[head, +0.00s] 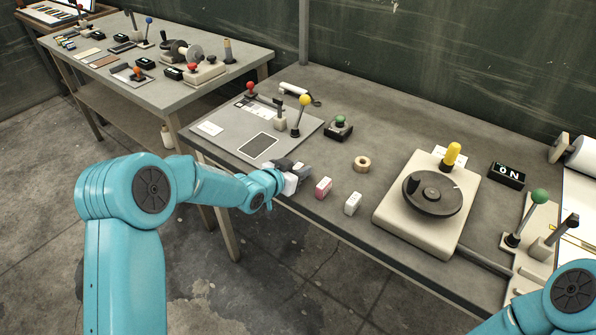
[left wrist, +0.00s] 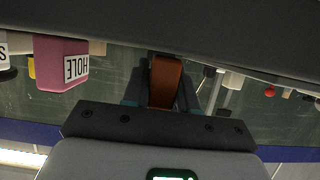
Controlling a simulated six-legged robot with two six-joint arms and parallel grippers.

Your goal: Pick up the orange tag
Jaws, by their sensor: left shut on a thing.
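My left gripper (head: 299,172) is over the front edge of the near workbench, left of a pink block (head: 323,187). In the left wrist view its two dark fingers (left wrist: 163,90) are shut on the orange tag (left wrist: 164,78), which looks brownish orange in the shade. The tag sits between the fingers. In the head view the tag is hidden by the gripper. The pink block, marked "HOLE", also shows in the left wrist view (left wrist: 58,62). Only part of my right arm shows at the lower right of the head view; its gripper is out of view.
A white block (head: 352,203) stands right of the pink block. A tan ring (head: 362,163) lies behind them. A grey panel (head: 212,148) with levers is at the bench's left. A cream base (head: 392,225) with a black handwheel (head: 433,194) stands to the right.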

